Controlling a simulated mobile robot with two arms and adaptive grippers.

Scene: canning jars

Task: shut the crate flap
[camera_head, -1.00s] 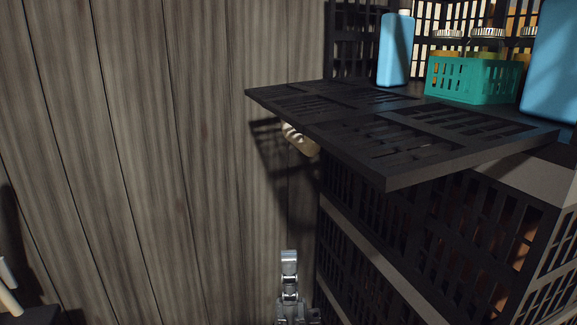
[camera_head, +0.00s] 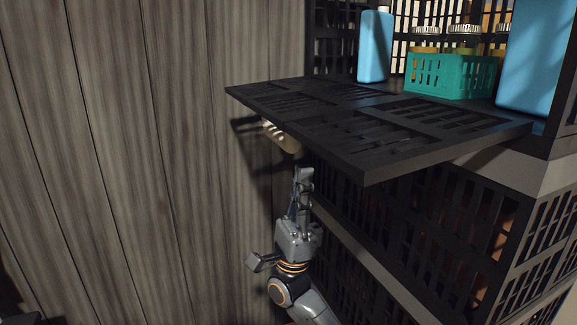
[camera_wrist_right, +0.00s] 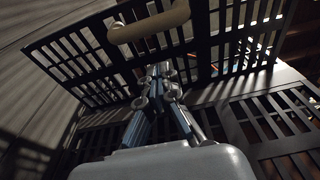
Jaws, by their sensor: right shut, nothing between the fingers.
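The crate flap (camera_head: 365,172) is a dark slatted panel. It stands open, sticking out nearly level from the front of the upper crate (camera_head: 325,50). A pale handle (camera_head: 281,137) shows below its left edge; it also shows in the right wrist view (camera_wrist_right: 148,24), on the flap's underside (camera_wrist_right: 75,65). My right gripper (camera_head: 304,174) is shut and empty, pointing up under the flap, just below and right of the handle. In the wrist view its fingertips (camera_wrist_right: 158,70) are close to the slats; whether they touch cannot be told. My left gripper is out of view.
Inside the open crate stand blue bottles (camera_head: 375,48), a green basket (camera_head: 450,76) and several jars with pale lids. More dark slatted crates (camera_head: 420,220) are stacked below the flap. A wooden plank wall (camera_head: 120,160) rises at left, with free room before it.

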